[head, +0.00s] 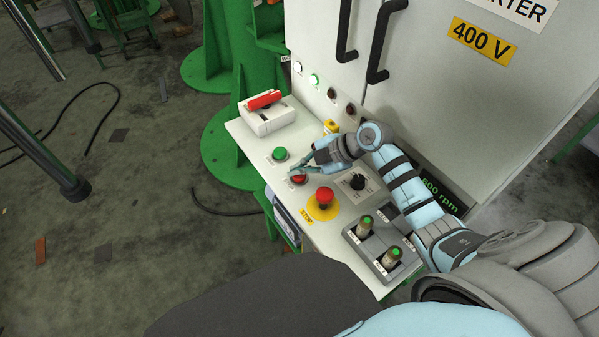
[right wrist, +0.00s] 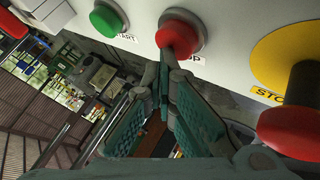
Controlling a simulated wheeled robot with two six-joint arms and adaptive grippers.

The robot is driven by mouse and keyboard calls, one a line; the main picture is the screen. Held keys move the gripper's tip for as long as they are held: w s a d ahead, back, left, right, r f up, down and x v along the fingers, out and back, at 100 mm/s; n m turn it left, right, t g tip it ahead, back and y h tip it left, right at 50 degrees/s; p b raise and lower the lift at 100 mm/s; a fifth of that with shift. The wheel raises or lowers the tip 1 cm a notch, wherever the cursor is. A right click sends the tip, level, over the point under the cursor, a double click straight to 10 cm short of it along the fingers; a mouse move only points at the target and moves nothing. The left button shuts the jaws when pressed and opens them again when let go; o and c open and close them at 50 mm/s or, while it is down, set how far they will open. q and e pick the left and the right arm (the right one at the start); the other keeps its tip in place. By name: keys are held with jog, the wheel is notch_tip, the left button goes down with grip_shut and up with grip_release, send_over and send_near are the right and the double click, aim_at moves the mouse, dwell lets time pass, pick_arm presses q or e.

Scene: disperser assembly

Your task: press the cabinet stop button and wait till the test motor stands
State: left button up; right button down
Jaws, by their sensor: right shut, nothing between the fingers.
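The red stop button (head: 299,179) sits on the sloping white desk of the cabinet, beside the green start button (head: 280,154). My right gripper (head: 305,170) is shut and empty, with its fingertips at the red button. In the right wrist view the fingertips (right wrist: 168,58) overlap the front of the stop button (right wrist: 181,31) and seem to touch it; how far it is pressed I cannot tell. The green button (right wrist: 106,19) is left of it. A display (head: 440,195) beyond my arm reads 600 rpm. I cannot make out the test motor. My left gripper is not in view.
A red mushroom emergency stop (head: 324,195) on a yellow plate stands close to my right gripper. The cabinet (head: 440,90) rises behind.

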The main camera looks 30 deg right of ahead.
aim_at(299, 176)
jog(key=shift+f+b, duration=0.3)
jog(key=shift+f, duration=0.35)
dwell(0.4)
jog(key=shift+r+p, duration=1.35)
jog(key=shift+p, duration=0.2)
notch_tip(299, 176, up, 5)
jog(key=p, duration=0.6)
